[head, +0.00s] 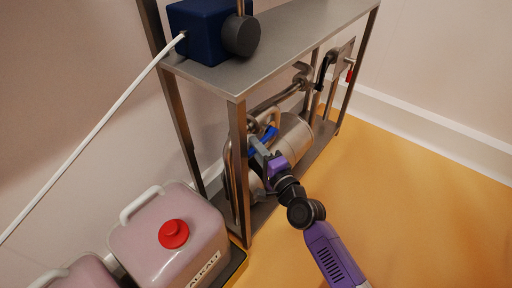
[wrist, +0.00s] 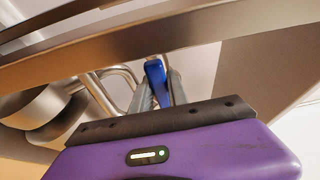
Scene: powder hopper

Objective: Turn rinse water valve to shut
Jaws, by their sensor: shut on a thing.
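The blue lever handle (head: 268,134) of a valve, which I take for the rinse water valve, shows among the steel pipes under the bench. In the wrist view the blue handle (wrist: 155,80) stands between my two grey fingers. My gripper (head: 258,149) reaches in past the bench's front leg and is shut on this handle. It also shows in the wrist view (wrist: 161,92). The valve body and the lever's pivot are mostly hidden by the fingers and the pipes. I cannot tell the valve's exact position.
The steel bench (head: 270,50) stands over the pipes, its front leg (head: 239,175) close to my gripper. A steel cylinder (head: 294,138) lies behind. Black (head: 322,72) and red (head: 350,73) handles sit farther back. A pink canister (head: 165,245) stands front left. The floor at right is clear.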

